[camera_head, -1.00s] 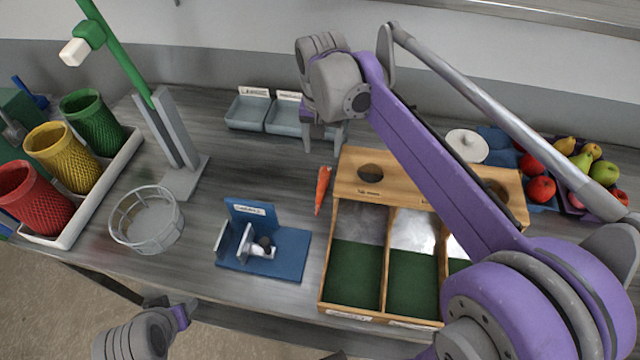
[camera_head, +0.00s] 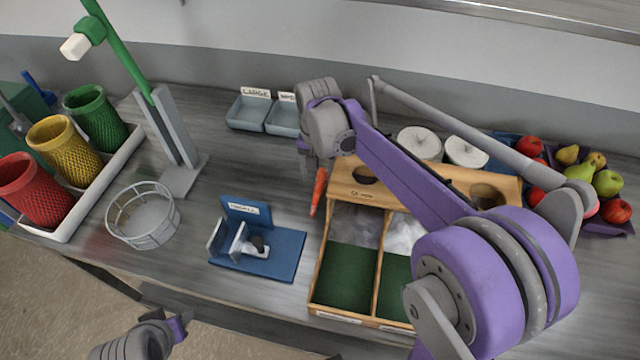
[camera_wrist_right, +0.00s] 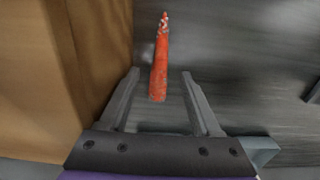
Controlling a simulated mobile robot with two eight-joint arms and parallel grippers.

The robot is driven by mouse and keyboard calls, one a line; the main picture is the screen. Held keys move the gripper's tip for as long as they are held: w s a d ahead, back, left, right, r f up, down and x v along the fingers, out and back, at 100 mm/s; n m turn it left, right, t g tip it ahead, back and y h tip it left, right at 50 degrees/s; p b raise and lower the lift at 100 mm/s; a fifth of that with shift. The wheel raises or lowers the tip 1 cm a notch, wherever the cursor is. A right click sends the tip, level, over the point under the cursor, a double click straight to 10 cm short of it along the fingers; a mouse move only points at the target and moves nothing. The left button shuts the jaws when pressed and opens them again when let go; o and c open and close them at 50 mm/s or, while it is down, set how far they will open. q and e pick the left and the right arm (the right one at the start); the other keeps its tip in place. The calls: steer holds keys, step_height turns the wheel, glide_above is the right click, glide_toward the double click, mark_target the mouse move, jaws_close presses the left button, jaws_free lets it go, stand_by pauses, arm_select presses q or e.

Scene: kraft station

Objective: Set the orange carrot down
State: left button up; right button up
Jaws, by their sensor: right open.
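The orange carrot (camera_head: 319,194) lies on the grey table, just left of the wooden divided box. My right gripper (camera_head: 311,164) is at the carrot's far end in the head view, partly hidden by its own wrist. In the right wrist view the carrot (camera_wrist_right: 160,68) shows between the two open fingers, with a gap on each side and its tip pointing away. I cannot tell the exact height of the fingers above the table. My left gripper (camera_head: 181,325) is low at the bottom left, far from the carrot; its jaws are not clear.
The wooden box (camera_head: 314,278) stands close on the carrot's right. A blue fixture (camera_head: 284,257) and a round wire basket (camera_head: 144,240) are to the left. Grey trays (camera_head: 247,112) stand behind. Fruit lies at the far right. Bare table lies between basket and trays.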

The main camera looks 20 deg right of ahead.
mark_target(318, 189)
steer(key=shift+f, duration=2.75)
steer(key=shift+c, duration=0.3)
jaws_close()
